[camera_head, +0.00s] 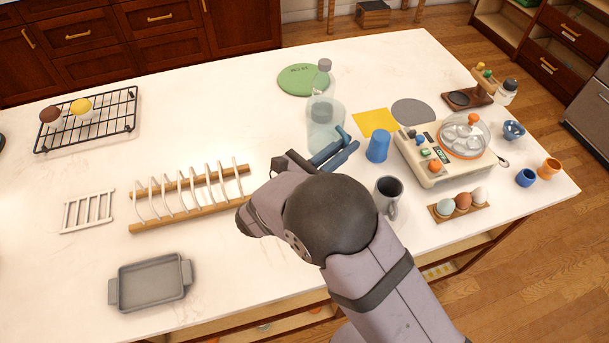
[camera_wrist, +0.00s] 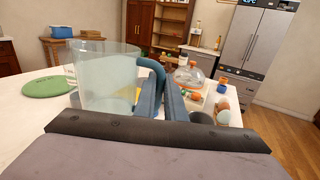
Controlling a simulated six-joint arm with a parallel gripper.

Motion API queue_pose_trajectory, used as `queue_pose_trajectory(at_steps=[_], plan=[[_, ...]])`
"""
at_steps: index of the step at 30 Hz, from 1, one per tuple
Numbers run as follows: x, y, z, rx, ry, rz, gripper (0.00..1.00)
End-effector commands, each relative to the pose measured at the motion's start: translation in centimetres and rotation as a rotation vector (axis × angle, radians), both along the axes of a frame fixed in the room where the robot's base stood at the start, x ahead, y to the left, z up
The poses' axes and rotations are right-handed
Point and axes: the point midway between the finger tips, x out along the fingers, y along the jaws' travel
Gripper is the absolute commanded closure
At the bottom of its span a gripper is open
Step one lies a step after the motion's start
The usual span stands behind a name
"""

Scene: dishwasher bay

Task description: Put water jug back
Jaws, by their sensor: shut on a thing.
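The water jug (camera_head: 321,128) is clear with a blue handle and stands upright around the middle of the counter, near its far side. It fills the left of the wrist view (camera_wrist: 106,85), with its handle (camera_wrist: 154,72) on the right. My gripper (camera_head: 335,150) is shut on the jug's handle; its blue fingers (camera_wrist: 168,98) show in the wrist view. Whether the jug's base touches the counter is hard to tell. A round green mat (camera_head: 299,81) with writing lies just behind and left of the jug.
A clear bottle (camera_head: 323,74) stands close behind the jug. A yellow square (camera_head: 376,122), a blue cup (camera_head: 378,146), a grey mug (camera_head: 388,194) and an egg cooker (camera_head: 446,152) are to the right. A wooden dish rack (camera_head: 188,199) is left; the counter between it and the green mat is clear.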

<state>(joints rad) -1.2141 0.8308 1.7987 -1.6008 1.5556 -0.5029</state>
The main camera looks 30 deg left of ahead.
Motion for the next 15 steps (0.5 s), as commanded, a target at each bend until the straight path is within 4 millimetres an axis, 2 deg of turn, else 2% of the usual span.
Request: queue_pose_trajectory(at_steps=[3, 6, 15], plan=[[-0.9, 2.3, 0.0, -0.001, -0.003, 0.078, 1.0], [-1.3, 3.3, 0.1, -0.002, -0.002, 0.113, 1.0], [-1.5, 3.9, -0.3, -0.003, -0.002, 0.133, 1.0]])
